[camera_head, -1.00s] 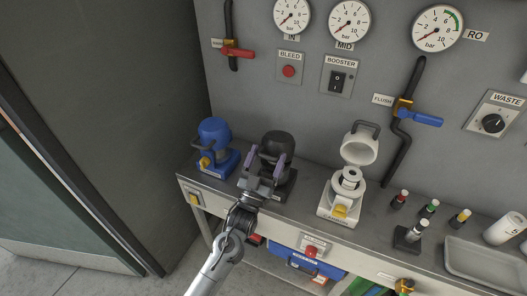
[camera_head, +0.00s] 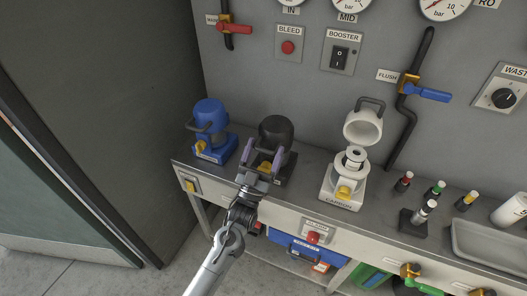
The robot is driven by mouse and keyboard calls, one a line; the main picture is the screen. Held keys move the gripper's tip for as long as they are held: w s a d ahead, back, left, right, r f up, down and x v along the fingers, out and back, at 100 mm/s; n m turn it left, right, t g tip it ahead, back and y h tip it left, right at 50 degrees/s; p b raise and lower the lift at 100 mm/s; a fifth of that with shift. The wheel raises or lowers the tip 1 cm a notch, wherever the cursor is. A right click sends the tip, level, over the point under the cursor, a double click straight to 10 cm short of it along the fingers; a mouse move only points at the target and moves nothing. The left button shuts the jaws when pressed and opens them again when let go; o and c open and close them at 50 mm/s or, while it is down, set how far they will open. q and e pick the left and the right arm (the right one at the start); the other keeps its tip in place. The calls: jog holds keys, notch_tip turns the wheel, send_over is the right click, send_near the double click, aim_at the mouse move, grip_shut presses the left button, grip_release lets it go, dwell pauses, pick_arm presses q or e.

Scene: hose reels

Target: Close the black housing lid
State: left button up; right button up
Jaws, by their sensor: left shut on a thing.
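The black housing (camera_head: 283,178) stands on the steel counter between the blue and white ones. Its domed lid (camera_head: 277,129) sits over the body, and a yellow latch (camera_head: 265,168) shows at the front. I cannot tell whether the lid is fully seated. My left gripper (camera_head: 263,156) is at the front of the lid, its two purple-grey fingers on either side of the dark handle, shut on it. The fingers partly hide the handle and the housing's front. My right gripper is not in view.
The blue housing (camera_head: 211,115) stands closed close on the left. The white housing (camera_head: 348,180) on the right has its lid (camera_head: 363,128) raised. Several small bottles and a grey tray (camera_head: 490,240) lie farther right. The gauge wall (camera_head: 300,100) rises behind.

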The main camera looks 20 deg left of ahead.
pick_arm(q)
jog(key=o, duration=1.2)
jog(key=shift+f, duration=0.3)
jog(key=shift+o, duration=0.8)
jog(key=shift+r, duration=0.15)
jog(key=p+v, duration=0.1)
jog(key=v, duration=1)
jog(key=shift+p, duration=0.35)
jog(key=shift+w, duration=0.1)
